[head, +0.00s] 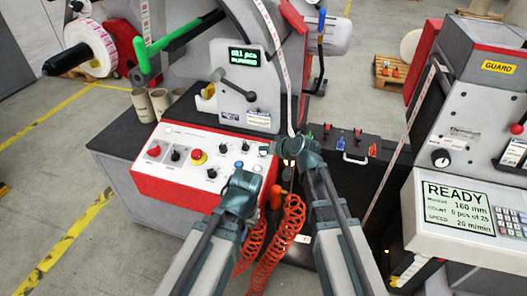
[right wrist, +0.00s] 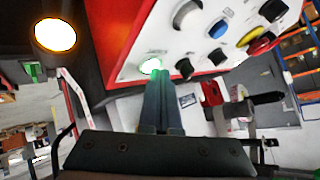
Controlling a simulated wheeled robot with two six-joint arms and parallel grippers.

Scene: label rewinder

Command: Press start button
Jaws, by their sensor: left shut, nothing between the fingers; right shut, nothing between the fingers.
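The start button appears as a green-lit round button (right wrist: 150,65) on the white face of the control panel in the right wrist view. My right gripper (right wrist: 166,74) is shut and empty, its fingertips right at the button's edge; I cannot tell whether they touch it. In the head view the red and white control panel (head: 185,183) stands at centre left, and my right gripper (head: 274,149) points left at its right end, covering that corner. My left gripper (head: 245,174) is shut and empty, lower, in front of the panel's right part.
The panel carries a red and yellow emergency stop (head: 198,155) and several knobs. Coiled orange hoses (head: 280,235) hang below between my arms. A display reading READY (head: 455,213) is at right. A green lever (head: 145,60) and a label roll (head: 90,48) are at upper left.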

